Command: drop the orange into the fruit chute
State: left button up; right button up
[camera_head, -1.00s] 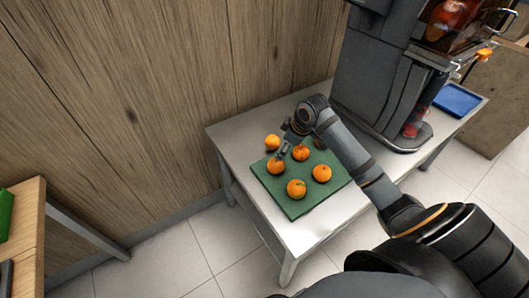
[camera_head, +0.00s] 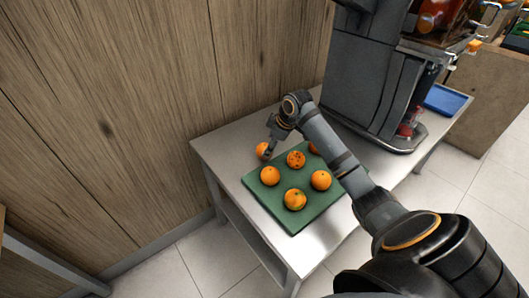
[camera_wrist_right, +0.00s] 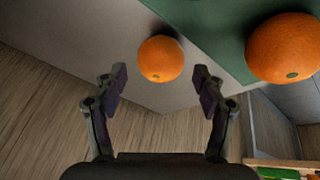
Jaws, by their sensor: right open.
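An orange (camera_head: 262,150) sits on the bare tabletop just off the back-left edge of the green mat. My right gripper (camera_head: 271,149) is beside it and partly covers it. In the right wrist view the same orange (camera_wrist_right: 160,58) appears between the two open fingertips of my right gripper (camera_wrist_right: 160,75), with a gap on each side. The dark juicer (camera_head: 362,80) stands on the table to the right; its top is cut off and I cannot make out the fruit chute. My left gripper is out of view.
Several more oranges (camera_head: 295,199) lie on the green mat (camera_head: 268,203), one partly hidden by my right arm. A blue tray (camera_head: 446,100) is at the table's far right. A wooden wall (camera_head: 120,100) runs close behind the table (camera_head: 212,148).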

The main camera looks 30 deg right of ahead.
jog(key=x, duration=0.4)
jog(key=shift+w+a+f+b, duration=0.1)
jog(key=shift+w+f+b, duration=0.1)
jog(key=shift+f+b, duration=0.15)
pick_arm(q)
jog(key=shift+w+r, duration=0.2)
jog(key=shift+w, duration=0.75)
pick_arm(e)
jog(key=shift+s+r, duration=0.1)
jog(key=c, duration=1.1)
jog(key=shift+r+p, duration=0.4)
jog(key=shift+r, duration=1.05)
pick_arm(q)
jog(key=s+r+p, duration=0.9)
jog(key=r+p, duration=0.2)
jog(key=p, duration=0.5)
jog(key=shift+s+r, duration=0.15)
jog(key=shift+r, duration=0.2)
pick_arm(e)
jog(key=s+r, duration=0.3)
jog(key=s, duration=0.1)
jog(key=s+d+r, duration=0.1)
jog(key=s+r, duration=0.2)
jog(key=s, duration=0.2)
jog(key=s+r, duration=0.4)
jog(key=s, duration=0.1)
jog(key=shift+d+r, duration=0.1)
jog(key=shift+d, duration=0.1)
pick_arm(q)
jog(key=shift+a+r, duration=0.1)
